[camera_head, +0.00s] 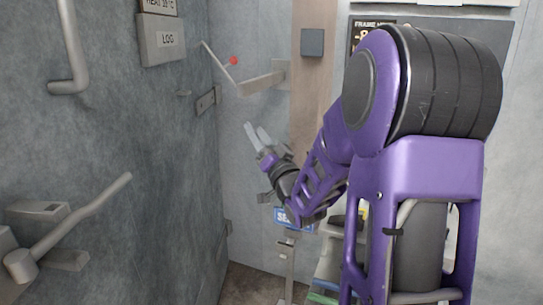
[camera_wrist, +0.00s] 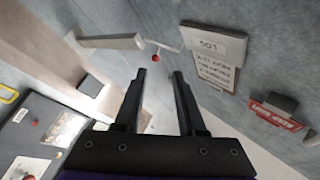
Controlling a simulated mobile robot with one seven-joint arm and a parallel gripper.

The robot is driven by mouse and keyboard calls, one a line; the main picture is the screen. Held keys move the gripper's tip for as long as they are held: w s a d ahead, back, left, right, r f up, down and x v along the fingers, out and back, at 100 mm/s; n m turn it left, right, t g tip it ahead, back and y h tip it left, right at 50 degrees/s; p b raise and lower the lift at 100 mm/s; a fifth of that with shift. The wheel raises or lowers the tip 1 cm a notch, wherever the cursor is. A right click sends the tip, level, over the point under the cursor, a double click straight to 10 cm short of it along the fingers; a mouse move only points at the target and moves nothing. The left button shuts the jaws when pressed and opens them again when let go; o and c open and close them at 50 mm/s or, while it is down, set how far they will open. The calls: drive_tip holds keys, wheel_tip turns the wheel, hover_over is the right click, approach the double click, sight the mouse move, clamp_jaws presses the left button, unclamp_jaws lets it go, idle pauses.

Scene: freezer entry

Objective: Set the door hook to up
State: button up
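What looks like the door hook (camera_head: 220,66) is a thin pale rod with a red ball beside it. It slants up and left from the end of a pale bracket arm (camera_head: 262,80) on the wall. In the wrist view the hook (camera_wrist: 166,46) is beyond my fingertips, with the red ball roughly in line with the gap between them. My gripper (camera_head: 256,127) is below the hook and apart from it, fingers pointing up and left. The wrist view shows my gripper (camera_wrist: 159,77) open, with nothing between the fingers.
A grey LOG box (camera_head: 162,40) is on the left panel, near a bent grey handle (camera_head: 72,45). A long lever (camera_head: 82,216) projects at lower left. A small bracket (camera_head: 207,101) is near the corner. A wooden post (camera_head: 312,100) stands right of the bracket arm.

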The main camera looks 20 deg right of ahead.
drive_tip(key=a+v, duration=0.1)
drive_tip(key=v, duration=0.7)
drive_tip(key=shift+s+d+f, duration=0.2)
drive_tip(key=shift+s+d, duration=0.1)
drive_tip(key=shift+d, duration=0.15)
